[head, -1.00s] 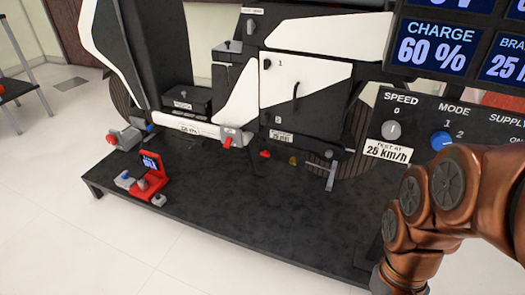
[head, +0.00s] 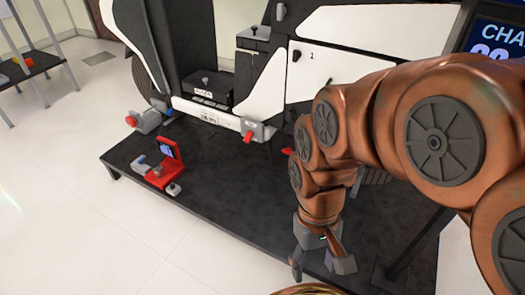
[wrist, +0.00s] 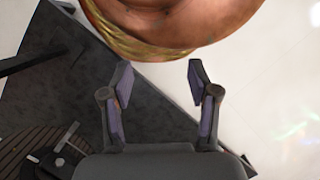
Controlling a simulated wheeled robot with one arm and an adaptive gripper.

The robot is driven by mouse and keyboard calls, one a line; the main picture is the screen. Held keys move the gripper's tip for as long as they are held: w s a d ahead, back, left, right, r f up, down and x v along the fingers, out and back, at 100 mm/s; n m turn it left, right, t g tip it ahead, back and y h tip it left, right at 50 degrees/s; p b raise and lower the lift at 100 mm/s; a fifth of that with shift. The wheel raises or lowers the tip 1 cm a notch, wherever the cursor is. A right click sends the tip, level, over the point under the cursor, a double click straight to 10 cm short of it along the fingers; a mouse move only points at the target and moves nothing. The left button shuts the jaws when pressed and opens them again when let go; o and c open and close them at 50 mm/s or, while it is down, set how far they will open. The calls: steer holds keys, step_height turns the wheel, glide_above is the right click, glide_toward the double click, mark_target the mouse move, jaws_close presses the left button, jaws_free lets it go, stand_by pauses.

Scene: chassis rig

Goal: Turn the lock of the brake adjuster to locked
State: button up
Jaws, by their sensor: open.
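My gripper (head: 322,268) is open and empty, pointing down near the front edge of the dark platform in the head view. Its two spread fingers also show in the wrist view (wrist: 160,80), with nothing between them. I cannot tell for sure which part is the brake adjuster. A grey clamp with a red knob (head: 148,121) sits at the scooter frame's left end. A grey block with a red lever (head: 251,130) sits at the middle of the frame's lower edge. Both are well left of my gripper and apart from it. My arm hides the frame's right part.
A red stand with a small screen (head: 167,165) is on the platform (head: 225,200) at left, with a small grey piece (head: 174,189) beside it. A display panel (head: 490,40) stands at upper right. The platform's middle is bare. White floor is free in front.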

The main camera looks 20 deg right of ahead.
mark_target(287, 153)
steer(key=shift+o, duration=0.5)
steer(key=w+a+f+t+y, duration=0.1)
steer(key=w+a+f, duration=0.1)
steer(key=w, duration=0.6)
steer(key=w+a+f+t+y, duration=0.1)
steer(key=w+a+f+t, duration=0.1)
steer(key=w+a, duration=0.3)
steer(key=w+a+f+m+t, duration=0.1)
steer(key=w+a, duration=0.3)
steer(key=w, duration=0.9)
steer(key=shift+f+t+y, duration=0.4)
steer(key=shift+f+t, duration=0.1)
steer(key=shift+t, duration=0.2)
steer(key=w+d+f+m+t+h+p, duration=0.15)
steer(key=w+f+m+t, duration=0.35)
steer(key=w, duration=0.7)
steer(key=w+f+t+h, duration=0.2)
steer(key=w+f, duration=0.5)
steer(key=w, duration=0.5)
steer(key=s+d+f+m+t+h, duration=0.1)
steer(key=d+f+m+t+h, duration=0.15)
steer(key=d+h, duration=0.55)
steer(key=d+f+m+t+h, duration=0.1)
steer(key=d+f+h, duration=0.3)
steer(key=d, duration=0.7)
steer(key=shift+b+x, duration=0.65)
steer(key=shift+x, duration=3.05)
steer(key=shift+s+d+f, duration=0.1)
steer(key=shift+s, duration=0.05)
